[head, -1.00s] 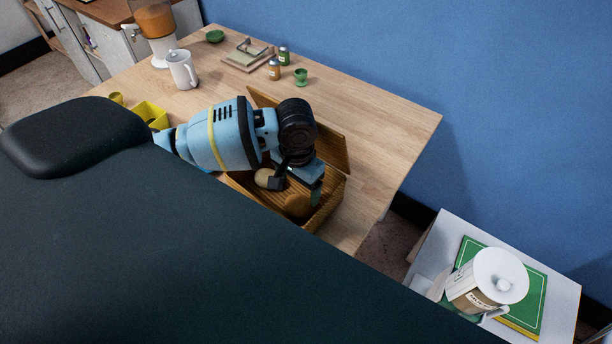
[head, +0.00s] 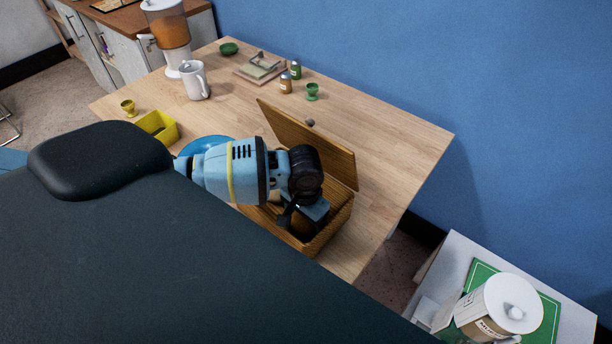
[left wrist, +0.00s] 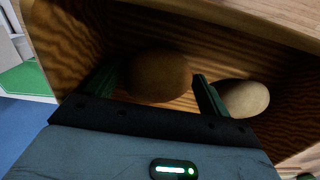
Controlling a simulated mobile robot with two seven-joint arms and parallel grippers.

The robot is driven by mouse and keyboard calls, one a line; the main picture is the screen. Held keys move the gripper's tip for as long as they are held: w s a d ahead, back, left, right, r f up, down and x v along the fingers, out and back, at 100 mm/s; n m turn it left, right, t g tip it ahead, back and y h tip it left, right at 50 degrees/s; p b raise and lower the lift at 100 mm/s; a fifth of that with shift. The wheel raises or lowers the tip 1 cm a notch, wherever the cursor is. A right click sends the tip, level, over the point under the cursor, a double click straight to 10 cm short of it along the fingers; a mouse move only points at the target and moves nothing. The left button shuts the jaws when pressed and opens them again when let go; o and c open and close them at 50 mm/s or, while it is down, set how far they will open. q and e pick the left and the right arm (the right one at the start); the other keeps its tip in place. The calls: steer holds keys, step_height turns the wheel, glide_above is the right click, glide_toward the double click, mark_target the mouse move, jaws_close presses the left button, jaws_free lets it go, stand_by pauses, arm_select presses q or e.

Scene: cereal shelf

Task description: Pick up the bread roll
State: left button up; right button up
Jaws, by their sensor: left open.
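A brown bread roll (left wrist: 158,75) lies in an open wooden box. In the left wrist view it shows between the two dark green fingers of my left gripper (left wrist: 152,84). The gripper is open with a finger on either side of the roll; I cannot tell if they touch it. A second, paler roll (left wrist: 245,98) lies outside the right finger. In the head view my left gripper (head: 306,216) reaches down into the wooden box (head: 333,226), and its body hides most of the inside. My right gripper is not in view.
The box's raised lid (head: 310,142) stands behind my gripper. A blue plate (head: 205,143), yellow container (head: 158,126), white mug (head: 195,80), shakers and a green cup (head: 312,91) stand on the wooden table. The table's right side (head: 410,150) is clear.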

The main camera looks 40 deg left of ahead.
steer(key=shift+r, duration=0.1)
arm_select(q)
steer(key=c, duration=0.7)
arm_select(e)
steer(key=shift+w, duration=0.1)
arm_select(q)
steer(key=shift+r, duration=0.1)
steer(key=shift+r+p, duration=1.65)
steer(key=shift+r, duration=12.25)
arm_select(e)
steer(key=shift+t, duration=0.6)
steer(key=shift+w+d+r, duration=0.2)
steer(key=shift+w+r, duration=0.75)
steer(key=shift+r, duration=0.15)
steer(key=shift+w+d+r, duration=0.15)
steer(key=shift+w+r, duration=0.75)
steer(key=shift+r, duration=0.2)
